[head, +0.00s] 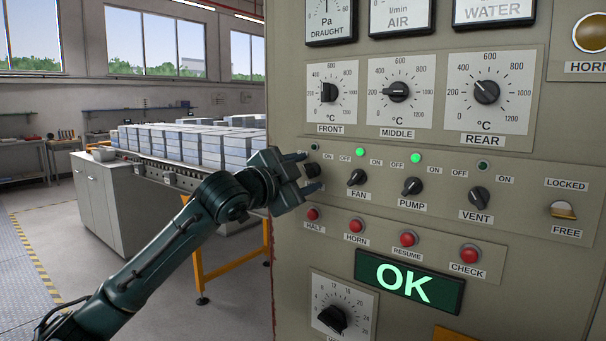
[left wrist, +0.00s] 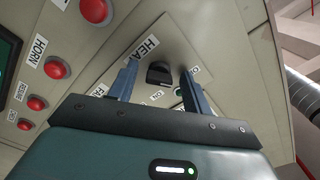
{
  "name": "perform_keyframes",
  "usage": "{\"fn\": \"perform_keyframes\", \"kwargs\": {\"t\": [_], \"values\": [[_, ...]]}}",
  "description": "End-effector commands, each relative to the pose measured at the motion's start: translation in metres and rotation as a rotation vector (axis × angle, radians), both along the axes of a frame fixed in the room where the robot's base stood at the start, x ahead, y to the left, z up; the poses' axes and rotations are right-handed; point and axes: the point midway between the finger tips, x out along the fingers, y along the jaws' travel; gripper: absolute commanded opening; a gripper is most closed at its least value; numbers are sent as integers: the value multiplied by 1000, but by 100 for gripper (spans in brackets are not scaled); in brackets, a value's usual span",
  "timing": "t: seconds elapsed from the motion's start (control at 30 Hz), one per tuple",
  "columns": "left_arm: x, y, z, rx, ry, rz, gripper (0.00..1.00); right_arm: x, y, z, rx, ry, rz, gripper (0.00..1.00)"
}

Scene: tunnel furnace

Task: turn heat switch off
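The heat switch is a black rotary knob (head: 312,170) at the left end of the switch row on the beige panel. My left gripper (head: 305,173) is open at it, one finger above and one below. In the left wrist view the knob (left wrist: 163,72) shows between the two spread fingers (left wrist: 159,83), with a gap on each side. The HEAT label (left wrist: 147,46) shows there; in the head view the gripper hides it. The small lamp (head: 314,146) above the switch looks dark in the head view. The knob's exact pointing is hard to tell. My right gripper is not in view.
FAN (head: 357,177), PUMP (head: 412,186) and VENT (head: 479,197) knobs stand to the right. Red buttons, including HALT (head: 312,214), sit just below the gripper. A green OK display (head: 409,282) is lower. A conveyor with grey blocks (head: 190,142) lies left.

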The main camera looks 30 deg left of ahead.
Motion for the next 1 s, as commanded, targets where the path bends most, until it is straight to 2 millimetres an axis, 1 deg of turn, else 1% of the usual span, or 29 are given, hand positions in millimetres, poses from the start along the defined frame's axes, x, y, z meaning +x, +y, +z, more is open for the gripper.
{"fn": "perform_keyframes", "kwargs": {"t": [0.23,0.37,0.47,0.7,0.77,0.9,1.0], "values": [[-1,0,0,1,0,0,51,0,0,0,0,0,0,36],[-8,2,-1,2,0,1,51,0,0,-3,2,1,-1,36],[-24,2,-3,6,1,2,51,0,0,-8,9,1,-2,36],[-77,6,-7,9,2,3,51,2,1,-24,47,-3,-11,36],[-86,7,-7,5,4,2,51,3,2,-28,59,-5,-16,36],[-106,7,-6,5,2,0,51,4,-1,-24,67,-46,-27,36],[-116,9,-4,0,-1,1,51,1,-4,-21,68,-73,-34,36]]}}
